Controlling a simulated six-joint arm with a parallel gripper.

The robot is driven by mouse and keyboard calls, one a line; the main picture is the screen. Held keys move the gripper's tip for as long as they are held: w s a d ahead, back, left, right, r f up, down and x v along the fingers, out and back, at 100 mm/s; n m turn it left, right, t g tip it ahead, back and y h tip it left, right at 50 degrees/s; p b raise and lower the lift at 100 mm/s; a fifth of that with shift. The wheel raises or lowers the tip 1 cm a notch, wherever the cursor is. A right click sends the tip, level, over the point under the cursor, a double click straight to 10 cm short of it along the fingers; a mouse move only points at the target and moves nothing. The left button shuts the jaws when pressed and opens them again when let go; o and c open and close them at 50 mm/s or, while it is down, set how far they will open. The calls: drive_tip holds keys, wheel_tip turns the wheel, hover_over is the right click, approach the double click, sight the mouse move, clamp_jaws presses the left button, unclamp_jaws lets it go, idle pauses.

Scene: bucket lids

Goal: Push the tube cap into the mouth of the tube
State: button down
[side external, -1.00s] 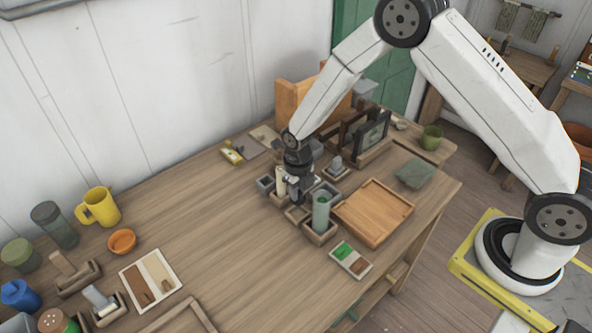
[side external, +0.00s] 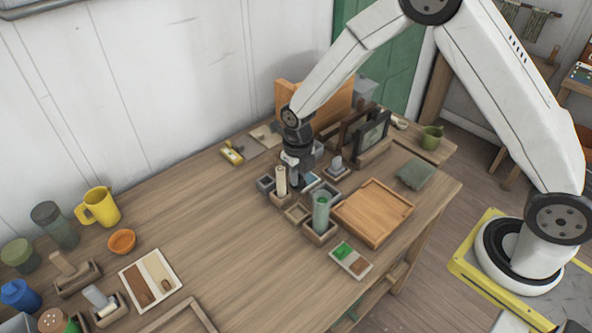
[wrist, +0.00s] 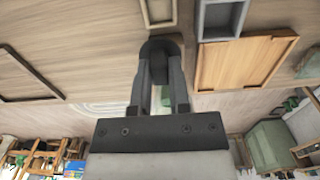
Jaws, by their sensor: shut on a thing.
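The tube is a translucent green cylinder (side external: 321,212), upright in a square wooden holder (side external: 320,234) in the side view. My gripper (side external: 293,185) is behind and to the left of it, pointing down, next to a cream cylinder (side external: 281,181). In the wrist view, the fingers of my gripper (wrist: 161,75) are shut on a dark rounded piece (wrist: 160,47), apparently the tube cap. In the side view this piece is too small and hidden to make out. The cap is apart from the tube.
A wooden tray (side external: 394,197) lies right of the tube, with a card of green and brown patches (side external: 351,260) in front. Small open boxes (side external: 297,213) stand close around my gripper. A dark frame (side external: 373,135) stands behind. The table's middle left is clear.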

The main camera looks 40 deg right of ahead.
wheel_tip(320, 180, up, 14)
drive_tip(key=s+m, duration=0.6)
drive_tip(key=s, duration=0.2)
drive_tip(key=shift+d+f, duration=0.15)
drive_tip(key=shift+f, duration=2.8)
drive_tip(key=shift+f, duration=0.15)
drive_tip(key=shift+f, duration=1.95)
drive_tip(key=shift+f, duration=0.95)
idle(0.5)
